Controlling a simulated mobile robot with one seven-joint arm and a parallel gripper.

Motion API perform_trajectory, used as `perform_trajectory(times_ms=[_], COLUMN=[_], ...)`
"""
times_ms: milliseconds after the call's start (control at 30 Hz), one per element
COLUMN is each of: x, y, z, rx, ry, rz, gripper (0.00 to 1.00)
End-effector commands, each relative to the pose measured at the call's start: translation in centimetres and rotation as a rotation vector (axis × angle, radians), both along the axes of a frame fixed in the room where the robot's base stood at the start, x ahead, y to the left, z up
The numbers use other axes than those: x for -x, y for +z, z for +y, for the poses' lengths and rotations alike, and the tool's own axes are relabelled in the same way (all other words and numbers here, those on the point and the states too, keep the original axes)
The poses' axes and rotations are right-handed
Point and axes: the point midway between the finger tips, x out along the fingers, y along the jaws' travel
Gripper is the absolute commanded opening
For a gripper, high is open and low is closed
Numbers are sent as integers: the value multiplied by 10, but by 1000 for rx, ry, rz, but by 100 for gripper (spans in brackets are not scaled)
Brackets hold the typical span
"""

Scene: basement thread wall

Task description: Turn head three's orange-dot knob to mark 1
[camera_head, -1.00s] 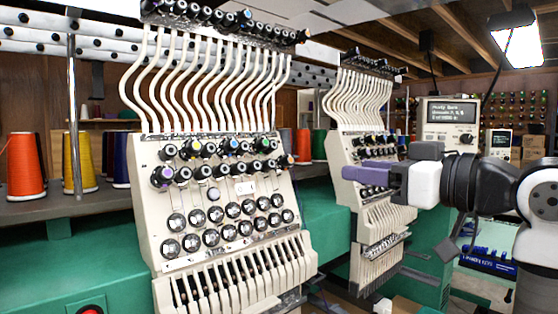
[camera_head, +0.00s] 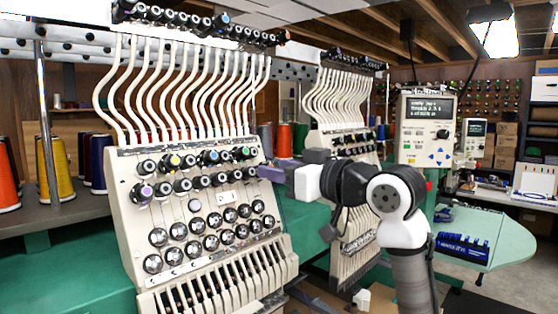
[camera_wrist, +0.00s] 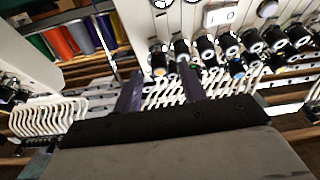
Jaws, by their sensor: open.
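The nearest embroidery head (camera_head: 185,265) is a cream sloped panel with two rows of black tension knobs. I cannot read a head number on it. My gripper (camera_head: 264,172) reaches in from the right, its purple fingers at the right end of the lower knob row. They cover the end of that row in the head view. In the wrist view the gripper (camera_wrist: 160,88) is open, fingers apart and empty. An end knob with what looks like an orange dot (camera_wrist: 158,64) lies just beyond and between the fingertips. Contact and the mark setting cannot be told.
Neighbouring knobs (camera_wrist: 207,48) stand close beside the end knob. A second head (camera_head: 352,215) stands behind my arm at right. White thread tubes (camera_head: 190,90) rise above the panel. A control box (camera_head: 427,130) stands farther right. Thread cones (camera_head: 62,170) stand at left.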

Motion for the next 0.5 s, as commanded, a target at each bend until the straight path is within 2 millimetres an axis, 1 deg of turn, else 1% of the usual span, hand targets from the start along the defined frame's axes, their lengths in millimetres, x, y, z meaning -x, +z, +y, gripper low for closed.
perform_trajectory(times_ms=[100, 367, 400, 500], x=[-4, -5, -5, -5], y=[0, -1, -1, -1], z=[4, 5, 5, 5], rx=[0, 0, 0, 0], ry=[-1, -1, -1, -1], rz=[0, 0, 0, 0], gripper=[41, 41, 39, 26])
